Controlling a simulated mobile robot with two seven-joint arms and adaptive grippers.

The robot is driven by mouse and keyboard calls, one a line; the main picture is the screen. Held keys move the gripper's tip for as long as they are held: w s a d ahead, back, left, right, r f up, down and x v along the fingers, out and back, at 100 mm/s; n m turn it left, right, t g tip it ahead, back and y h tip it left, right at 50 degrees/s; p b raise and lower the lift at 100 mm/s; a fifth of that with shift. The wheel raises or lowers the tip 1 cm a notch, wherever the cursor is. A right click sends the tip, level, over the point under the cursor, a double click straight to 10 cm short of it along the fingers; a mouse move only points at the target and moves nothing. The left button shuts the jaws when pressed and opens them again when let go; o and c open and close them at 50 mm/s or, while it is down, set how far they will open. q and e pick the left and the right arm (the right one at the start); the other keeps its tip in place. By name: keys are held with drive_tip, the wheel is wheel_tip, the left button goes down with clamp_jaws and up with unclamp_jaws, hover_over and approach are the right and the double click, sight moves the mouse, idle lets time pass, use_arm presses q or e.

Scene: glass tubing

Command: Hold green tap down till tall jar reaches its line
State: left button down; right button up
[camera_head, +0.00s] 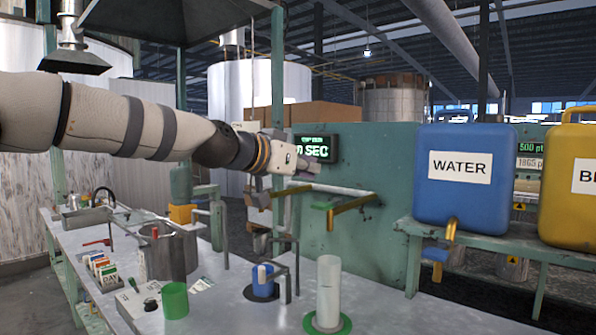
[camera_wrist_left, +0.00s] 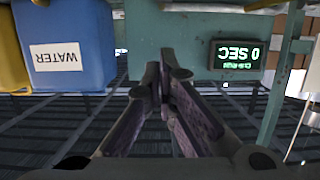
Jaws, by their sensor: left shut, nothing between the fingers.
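The green tap (camera_head: 325,205) is a flat green lever beside a brass spout on the teal panel. The tall jar (camera_head: 328,284) is a pale upright cylinder on a round green base on the bench, below the tap. I cannot make out its line or any liquid level. My left gripper (camera_head: 312,164) is shut and empty, above the green lever and apart from it, in front of the timer. Its closed fingers also show in the left wrist view (camera_wrist_left: 167,60). The tap and jar cannot be made out there. My right gripper is not in view.
The timer display (camera_head: 315,148) shows seconds; in the wrist view (camera_wrist_left: 238,55) it reads 0 SEC, inverted. A blue WATER tank (camera_head: 462,190) and a yellow tank (camera_head: 572,205) stand right. A blue cup (camera_head: 263,286), green cup (camera_head: 174,301) and metal pot (camera_head: 168,254) stand left.

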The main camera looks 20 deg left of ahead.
sight(319, 206)
use_arm(q)
drive_tip(key=w+f, duration=0.1)
drive_tip(key=w+d+f, duration=0.1)
drive_tip(key=w, duration=0.1)
drive_tip(key=shift+w+d+f+b, duration=0.1)
drive_tip(key=shift+w+f+b, duration=0.2)
drive_tip(key=f, duration=0.2)
drive_tip(key=shift+s+f, duration=0.25)
drive_tip(key=shift+f, duration=0.15)
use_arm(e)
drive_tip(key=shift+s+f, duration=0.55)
